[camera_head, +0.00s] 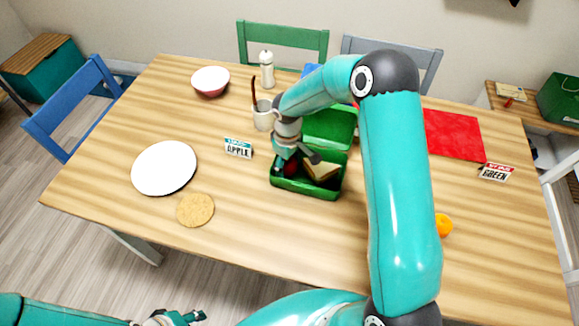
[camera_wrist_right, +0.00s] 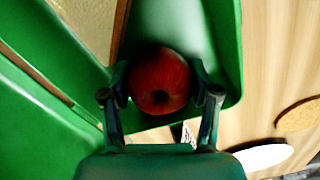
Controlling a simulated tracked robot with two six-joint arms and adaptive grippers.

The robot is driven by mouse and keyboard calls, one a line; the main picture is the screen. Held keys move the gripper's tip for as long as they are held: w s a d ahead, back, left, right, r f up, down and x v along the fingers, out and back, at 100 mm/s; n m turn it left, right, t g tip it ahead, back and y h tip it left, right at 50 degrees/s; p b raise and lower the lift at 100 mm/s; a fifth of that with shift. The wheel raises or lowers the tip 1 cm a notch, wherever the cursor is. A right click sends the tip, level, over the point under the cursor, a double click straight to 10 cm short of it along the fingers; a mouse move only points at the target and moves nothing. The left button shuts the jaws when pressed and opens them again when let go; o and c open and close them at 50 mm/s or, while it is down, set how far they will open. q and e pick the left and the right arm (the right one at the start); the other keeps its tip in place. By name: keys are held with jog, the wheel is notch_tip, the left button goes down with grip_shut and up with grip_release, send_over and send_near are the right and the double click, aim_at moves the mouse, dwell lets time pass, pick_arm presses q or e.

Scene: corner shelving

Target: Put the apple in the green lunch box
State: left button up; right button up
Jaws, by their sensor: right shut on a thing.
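The green lunch box (camera_head: 305,191) stands open near the middle of the table, its lid (camera_head: 330,127) raised at the back. My right gripper (camera_head: 300,158) reaches down into its left part, shut on the red apple (camera_wrist_right: 160,82). In the wrist view the apple sits between the two fingers, with green box walls around it. In the head view only a dark red bit of the apple (camera_head: 290,168) shows. I cannot tell whether it touches the box floor. My left gripper (camera_head: 188,318) is at the bottom edge, partly cut off, away from the table things.
A sandwich (camera_head: 322,170) lies in the box's right part. Around it are an APPLE sign (camera_head: 238,148), white mug (camera_head: 263,116), white plate (camera_head: 163,167), cork coaster (camera_head: 195,210), orange (camera_head: 444,225), red mat (camera_head: 453,135) and GREEN sign (camera_head: 496,173). The table's front middle is clear.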

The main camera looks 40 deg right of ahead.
jog(key=shift+f, duration=0.2)
jog(key=o, duration=1.2)
jog(key=shift+r, duration=0.1)
notch_tip(320, 180, up, 11)
jog(key=p, duration=0.6)
jog(key=shift+r+p, duration=0.55)
jog(key=shift+r, duration=0.05)
